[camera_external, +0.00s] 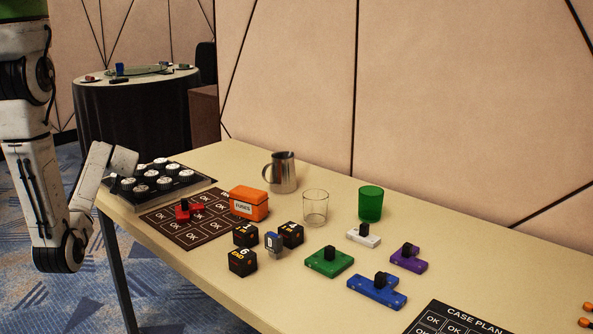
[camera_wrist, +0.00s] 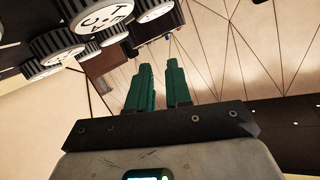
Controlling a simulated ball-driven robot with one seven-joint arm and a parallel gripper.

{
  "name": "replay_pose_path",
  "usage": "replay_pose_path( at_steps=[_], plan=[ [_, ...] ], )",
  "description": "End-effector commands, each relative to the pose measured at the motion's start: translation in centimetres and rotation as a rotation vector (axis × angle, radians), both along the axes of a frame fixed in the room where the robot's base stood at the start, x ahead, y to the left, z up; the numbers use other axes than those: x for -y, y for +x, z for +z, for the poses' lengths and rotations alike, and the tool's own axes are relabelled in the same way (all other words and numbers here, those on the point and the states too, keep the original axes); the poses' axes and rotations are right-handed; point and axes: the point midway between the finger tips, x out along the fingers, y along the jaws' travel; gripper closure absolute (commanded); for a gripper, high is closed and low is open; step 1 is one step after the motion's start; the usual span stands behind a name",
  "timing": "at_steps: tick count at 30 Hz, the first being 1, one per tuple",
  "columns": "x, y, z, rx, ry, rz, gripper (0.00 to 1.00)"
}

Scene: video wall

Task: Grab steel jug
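The steel jug (camera_external: 283,172) stands upright on the table, towards the back edge near the wall, with its handle on the left. In the external view my arm is at the far left, and its end (camera_external: 122,160) is beside the tray of round knobs; the fingers cannot be made out there. In the wrist view my gripper (camera_wrist: 157,76) shows two green fingers with a gap between them and nothing in it. The gripper is apart from the jug, which I cannot make out in the wrist view.
The tray of round knobs (camera_external: 187,190) is close to my gripper; several knobs (camera_wrist: 95,18) fill the wrist view's upper left. An orange box (camera_external: 249,203), a clear glass (camera_external: 315,208) and a green glass (camera_external: 370,203) stand near the jug. Black cubes (camera_external: 243,262) and coloured blocks lie in front.

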Motion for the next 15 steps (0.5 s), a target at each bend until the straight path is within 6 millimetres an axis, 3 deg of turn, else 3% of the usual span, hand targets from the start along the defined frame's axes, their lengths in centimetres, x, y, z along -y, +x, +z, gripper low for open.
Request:
replay_pose_path(
  at_steps=[1, 6, 10, 15],
  plan=[
    [1.0, 2.2, 1.1, 0.094, 0.037, -0.039, 0.81],
    [6.2, 7.6, 5.9, 0.395, 0.154, -0.221, 0.81],
    [11.8, 10.0, 9.0, 0.595, 0.234, -0.415, 0.81],
    [20.3, 11.1, 11.2, 0.799, 0.327, -0.733, 0.81]
  ],
)
